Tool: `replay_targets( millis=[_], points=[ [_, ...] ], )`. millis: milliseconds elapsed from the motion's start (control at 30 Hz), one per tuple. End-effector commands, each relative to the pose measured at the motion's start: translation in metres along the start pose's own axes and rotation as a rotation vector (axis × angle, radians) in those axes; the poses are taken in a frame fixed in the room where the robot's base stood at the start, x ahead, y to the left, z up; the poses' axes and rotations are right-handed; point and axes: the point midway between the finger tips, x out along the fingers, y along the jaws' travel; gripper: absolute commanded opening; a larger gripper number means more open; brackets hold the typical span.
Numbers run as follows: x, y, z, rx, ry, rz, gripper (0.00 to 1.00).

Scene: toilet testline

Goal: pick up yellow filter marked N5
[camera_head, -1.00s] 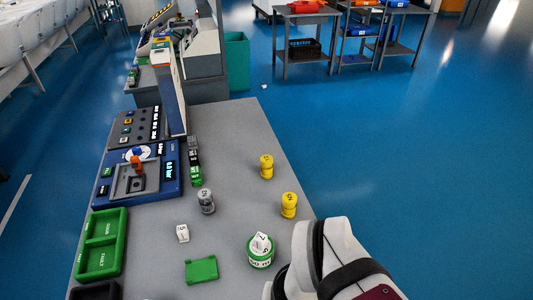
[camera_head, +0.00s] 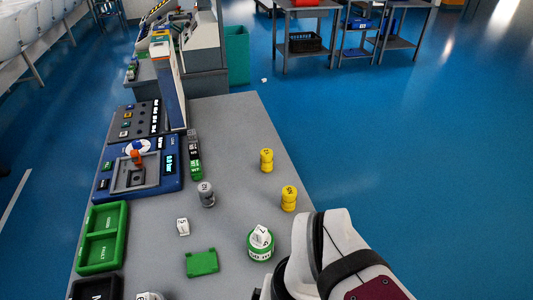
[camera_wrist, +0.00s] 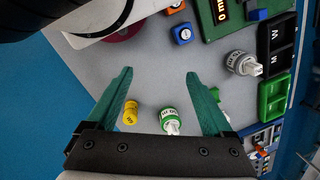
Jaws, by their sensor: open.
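Two yellow filters stand on the grey table in the head view, one farther back (camera_head: 266,160) and one nearer (camera_head: 289,198). Both have dark markings that are too small to read, so I cannot tell which is N5. The wrist view shows one yellow filter (camera_wrist: 130,113), close to the left finger in the picture and seemingly below it. My gripper (camera_wrist: 158,78) is open with green fingers spread and nothing held between them. In the head view my arm is at the bottom right and its fingers are not seen.
A green-and-white cylinder (camera_head: 260,243) stands near the yellow filters. A grey cylinder (camera_head: 206,194), a white block (camera_head: 183,227) and a green plate (camera_head: 201,263) lie farther left. A green tray (camera_head: 102,238) and a blue panel (camera_head: 141,168) line the left edge.

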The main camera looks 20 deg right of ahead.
Motion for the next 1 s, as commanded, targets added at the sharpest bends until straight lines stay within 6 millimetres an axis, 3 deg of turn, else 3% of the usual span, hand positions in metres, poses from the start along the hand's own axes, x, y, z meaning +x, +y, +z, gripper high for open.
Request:
replay_targets(
  millis=[300,500,767,867,1000],
  points=[
    [-0.004,-0.001,0.000,0.000,0.001,-0.001,0.89],
    [-0.052,-0.008,-0.002,-0.004,0.018,-0.001,0.89],
    [-0.041,-0.018,-0.106,-0.091,0.286,-0.003,0.89],
    [-0.040,-0.024,-0.155,-0.128,0.422,-0.010,0.89],
    [-0.044,-0.033,-0.240,-0.186,0.670,-0.023,0.89]
  ],
)
